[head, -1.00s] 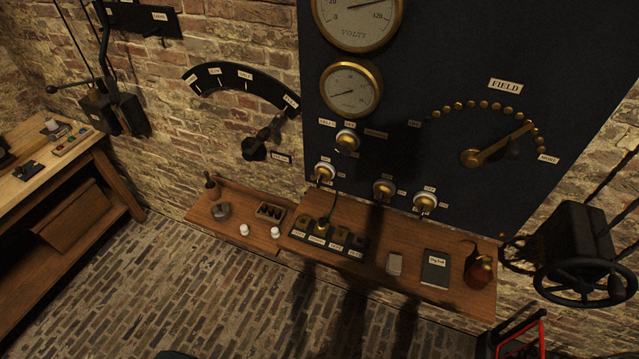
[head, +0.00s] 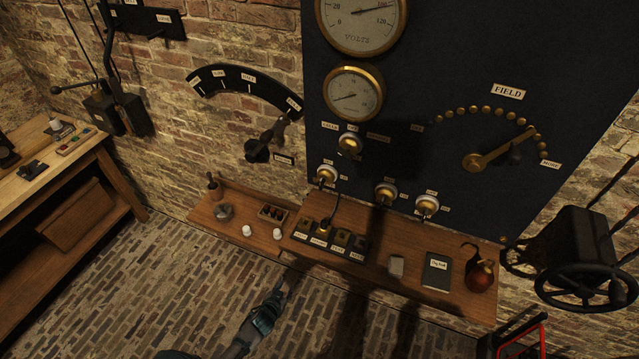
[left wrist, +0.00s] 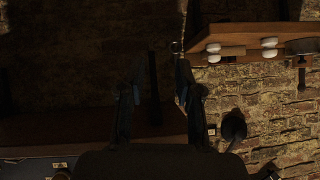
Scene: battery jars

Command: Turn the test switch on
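Several brass switches with pale round bases sit on the dark panel (head: 470,70) in the head view: an upper one (head: 349,144), a left one (head: 326,176), a middle one (head: 385,192) and a right one (head: 427,206). Their small labels are too blurred to read, so I cannot tell which is the test switch. My left gripper (head: 281,284) is low over the brick floor, in front of the wooden shelf and well below the switches. In the left wrist view its two fingers (left wrist: 157,85) stand apart with nothing between them. My right gripper is not in view.
A black handwheel (head: 585,287) juts out at right. A workbench stands at left.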

